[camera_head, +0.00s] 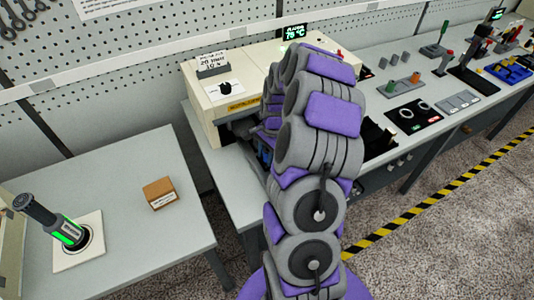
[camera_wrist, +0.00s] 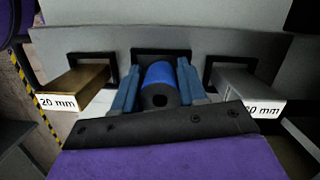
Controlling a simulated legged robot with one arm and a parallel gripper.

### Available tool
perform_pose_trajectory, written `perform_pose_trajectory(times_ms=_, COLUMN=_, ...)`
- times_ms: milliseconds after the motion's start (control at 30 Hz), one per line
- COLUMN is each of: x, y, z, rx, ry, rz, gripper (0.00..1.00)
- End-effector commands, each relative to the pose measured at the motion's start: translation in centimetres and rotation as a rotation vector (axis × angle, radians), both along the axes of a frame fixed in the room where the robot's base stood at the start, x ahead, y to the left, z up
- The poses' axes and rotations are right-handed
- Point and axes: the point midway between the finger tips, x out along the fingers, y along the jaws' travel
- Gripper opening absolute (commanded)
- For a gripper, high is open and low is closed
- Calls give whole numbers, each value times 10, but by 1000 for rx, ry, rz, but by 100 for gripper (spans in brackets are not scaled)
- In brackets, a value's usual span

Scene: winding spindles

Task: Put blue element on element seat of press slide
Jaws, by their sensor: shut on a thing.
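In the wrist view, the blue element (camera_wrist: 160,75), a blue cylinder with a dark end and a round hole, is between the two blue fingers of my gripper (camera_wrist: 158,88). The gripper is shut on it from both sides. A black-framed square opening (camera_wrist: 140,54) in a grey panel lies just behind the element. Whether the element is inside it or only in front of it, I cannot tell. I cannot make out the element seat or press slide for certain. In the head view my arm hides the element and most of the machine's front.
A brass block marked 20 mm (camera_wrist: 72,90) and a grey block (camera_wrist: 246,92), its label partly cut, stick out on either side. In the head view are a cream machine (camera_head: 232,95), a brown box (camera_head: 160,193) on the left table, and a long bench with tools at right.

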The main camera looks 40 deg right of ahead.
Motion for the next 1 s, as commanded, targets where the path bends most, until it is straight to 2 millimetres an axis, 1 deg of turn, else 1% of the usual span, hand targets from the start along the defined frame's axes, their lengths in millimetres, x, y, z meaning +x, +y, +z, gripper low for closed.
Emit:
perform_pose_trajectory(times_ms=467, x=0, y=0, z=-4, rx=1, ry=1, rz=0, gripper=6)
perform_pose_trajectory(times_ms=1000, x=-2, y=2, z=-19, rx=7, ry=13, rz=2, gripper=6)
